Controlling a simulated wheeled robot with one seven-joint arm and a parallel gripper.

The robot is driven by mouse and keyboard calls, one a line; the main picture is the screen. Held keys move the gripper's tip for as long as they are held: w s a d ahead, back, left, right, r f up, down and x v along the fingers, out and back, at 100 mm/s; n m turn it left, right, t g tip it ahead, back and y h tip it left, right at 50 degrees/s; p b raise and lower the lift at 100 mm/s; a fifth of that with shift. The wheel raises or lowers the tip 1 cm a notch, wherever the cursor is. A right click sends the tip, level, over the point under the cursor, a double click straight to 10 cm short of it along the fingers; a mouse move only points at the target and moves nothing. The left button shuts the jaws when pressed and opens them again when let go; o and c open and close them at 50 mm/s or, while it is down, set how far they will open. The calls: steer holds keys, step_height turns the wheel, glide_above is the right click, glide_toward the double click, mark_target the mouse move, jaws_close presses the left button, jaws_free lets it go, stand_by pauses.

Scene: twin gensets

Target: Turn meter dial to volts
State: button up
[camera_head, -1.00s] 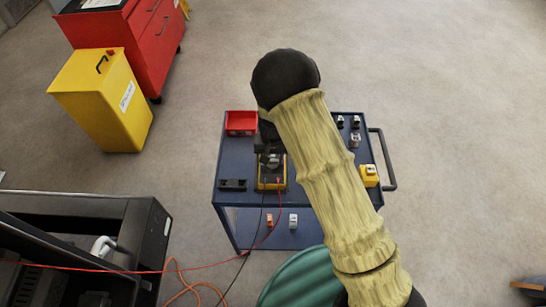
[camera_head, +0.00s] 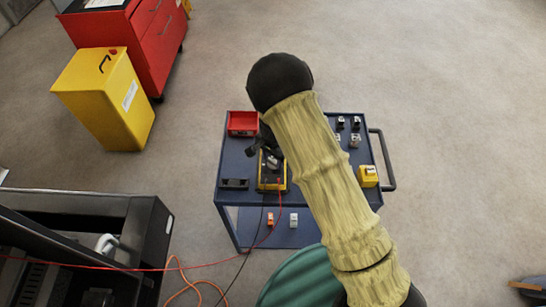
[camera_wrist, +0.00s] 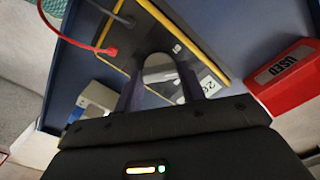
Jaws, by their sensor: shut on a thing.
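The meter (camera_head: 272,185) has a dark face and yellow edges and lies on the blue cart, with a red and a black lead plugged into it. In the wrist view the meter (camera_wrist: 185,38) fills the upper middle, with its plugs at upper left. My gripper (camera_head: 268,158) is over the meter's far part. In the wrist view my gripper (camera_wrist: 160,82) is shut on the meter's grey round dial (camera_wrist: 158,66), one finger on each side. The fingers and palm hide part of the dial. I cannot read the dial's position or markings.
A red bin (camera_head: 242,123) stands at the cart's back left; in the wrist view it reads "USED" (camera_wrist: 285,67). A dark block (camera_head: 234,184) lies left of the meter. A yellow box (camera_head: 368,176) and small parts are at the cart's right. Leads hang over the front edge.

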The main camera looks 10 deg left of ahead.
steer(key=shift+w+m, duration=0.1)
steer(key=shift+m, duration=0.5)
steer(key=o, duration=1)
step_height(320, 180, up, 18)
steer(key=shift+f+b, duration=0.25)
steer(key=shift+b, duration=0.75)
steer(key=shift+d, duration=0.1)
